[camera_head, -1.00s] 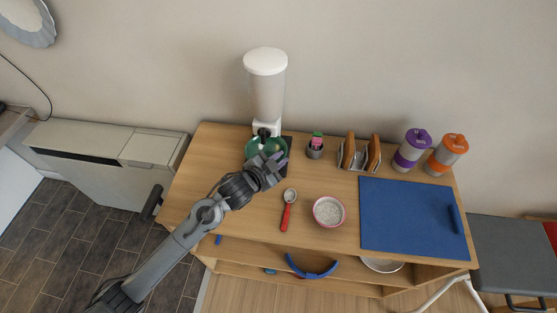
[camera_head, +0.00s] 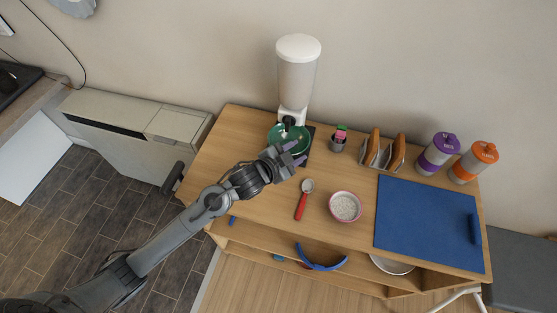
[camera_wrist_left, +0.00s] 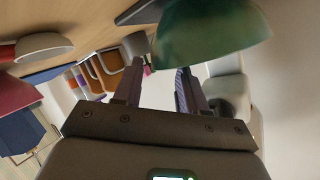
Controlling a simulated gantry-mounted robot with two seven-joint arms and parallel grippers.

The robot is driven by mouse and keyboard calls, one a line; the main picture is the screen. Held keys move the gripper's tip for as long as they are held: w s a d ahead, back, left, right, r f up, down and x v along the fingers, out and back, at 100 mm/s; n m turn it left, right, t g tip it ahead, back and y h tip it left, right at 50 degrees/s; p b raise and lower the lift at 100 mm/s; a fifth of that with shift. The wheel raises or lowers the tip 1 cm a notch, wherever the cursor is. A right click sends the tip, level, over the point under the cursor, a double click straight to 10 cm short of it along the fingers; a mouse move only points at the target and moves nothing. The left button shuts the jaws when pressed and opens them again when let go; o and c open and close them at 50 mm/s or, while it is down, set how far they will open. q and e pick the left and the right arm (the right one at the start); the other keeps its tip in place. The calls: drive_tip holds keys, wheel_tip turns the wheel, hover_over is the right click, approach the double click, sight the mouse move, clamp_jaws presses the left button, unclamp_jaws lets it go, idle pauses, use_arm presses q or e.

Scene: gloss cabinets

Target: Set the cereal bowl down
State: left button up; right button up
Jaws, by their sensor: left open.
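A green bowl (camera_head: 279,137) stands under the spout of the white dispenser (camera_head: 297,75), with bits of food visible inside. My left gripper (camera_head: 291,154) is open just in front of the bowl's near right side, and hides part of its rim. In the left wrist view the bowl (camera_wrist_left: 212,38) hangs over the top of the picture, near the open fingers (camera_wrist_left: 158,88). Nothing is between the fingers there. My right gripper is not in view.
A red-handled spoon (camera_head: 304,200) and a pink-rimmed bowl (camera_head: 345,207) with pale contents lie in front. A blue mat (camera_head: 425,225) covers the right side. A small cup (camera_head: 338,145), toast rack (camera_head: 384,153) and two lidded canisters (camera_head: 437,153) line the back.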

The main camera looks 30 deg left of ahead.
use_arm(q)
drive_tip(key=v, duration=0.9)
drive_tip(key=shift+p, duration=0.3)
